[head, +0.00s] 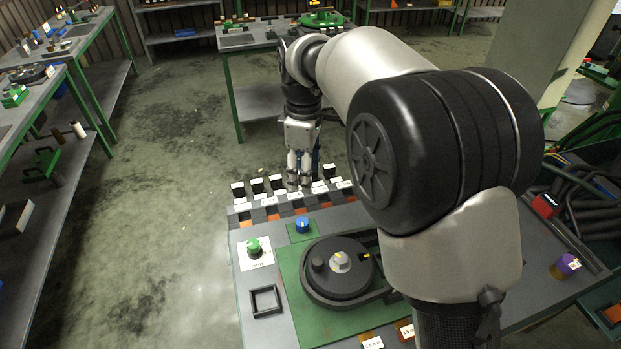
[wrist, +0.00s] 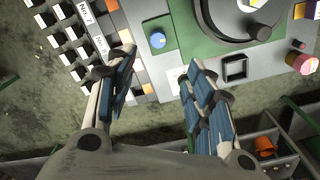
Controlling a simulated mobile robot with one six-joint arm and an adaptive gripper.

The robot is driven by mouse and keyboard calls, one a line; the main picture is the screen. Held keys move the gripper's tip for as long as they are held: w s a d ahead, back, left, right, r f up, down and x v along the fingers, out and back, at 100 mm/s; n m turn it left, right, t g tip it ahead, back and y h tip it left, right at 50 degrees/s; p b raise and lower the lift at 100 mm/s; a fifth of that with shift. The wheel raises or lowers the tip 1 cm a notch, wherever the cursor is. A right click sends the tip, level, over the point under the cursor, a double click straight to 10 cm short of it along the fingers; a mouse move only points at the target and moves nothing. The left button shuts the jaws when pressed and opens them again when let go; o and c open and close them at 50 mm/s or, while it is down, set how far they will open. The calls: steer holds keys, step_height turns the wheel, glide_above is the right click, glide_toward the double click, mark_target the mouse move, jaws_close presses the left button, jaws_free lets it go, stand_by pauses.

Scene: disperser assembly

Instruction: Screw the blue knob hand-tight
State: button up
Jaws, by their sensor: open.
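The blue knob (head: 302,224) stands on a small green plate near the back left of the workbench. It also shows in the wrist view (wrist: 158,40), near the top, beyond my fingertips. My gripper (head: 300,178) hangs over the row of labelled slots at the bench's back edge, behind the blue knob in the head view. In the wrist view my gripper (wrist: 160,64) has its two blue-padded fingers spread wide with nothing between them. The fingers are apart from the knob. I cannot tell how far the knob is screwed in.
A black round device (head: 336,285) sits on a green panel right of the knob. A green knob (head: 254,244) stands on a white card at the left, above a square black frame (head: 265,300). A purple knob (head: 567,264) is far right.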

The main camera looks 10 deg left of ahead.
steer(key=b, duration=0.6)
glide_toward(302, 222)
steer(key=shift+n, duration=0.3)
step_height(302, 222, down, 9)
steer(key=shift+w+f, duration=0.15)
steer(key=shift+f, duration=0.05)
steer(key=shift+c, duration=0.2)
steer(key=c, duration=1)
